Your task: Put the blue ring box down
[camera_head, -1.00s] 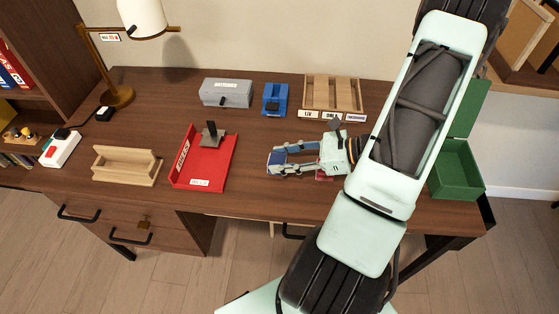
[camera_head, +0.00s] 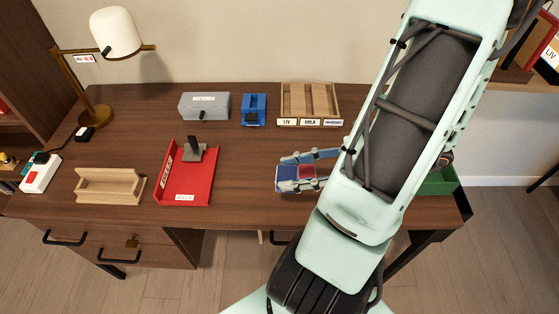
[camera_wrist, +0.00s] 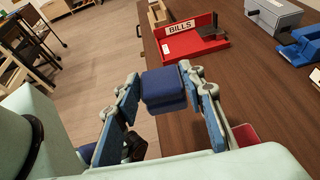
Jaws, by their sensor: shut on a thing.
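The small dark blue ring box (camera_wrist: 163,88) is between the fingertips of my gripper (camera_wrist: 160,84) in the wrist view. The fingers are shut on its two sides. In the head view my gripper (camera_head: 287,172) points left over the right-middle part of the desk, with the blue ring box (camera_head: 286,173) at its tips. The box's underside is hidden, so I cannot tell whether it touches the desk. My arm hides the gripper's base in the head view.
The brown desk (camera_head: 240,190) is bare between my gripper and the red BILLS tray (camera_head: 183,190). A blue object (camera_head: 254,108), a grey box (camera_head: 204,105) and a wooden organizer (camera_head: 310,100) stand behind. A small red item (camera_head: 307,171) shows under my fingers. A green box (camera_head: 440,182) is at right.

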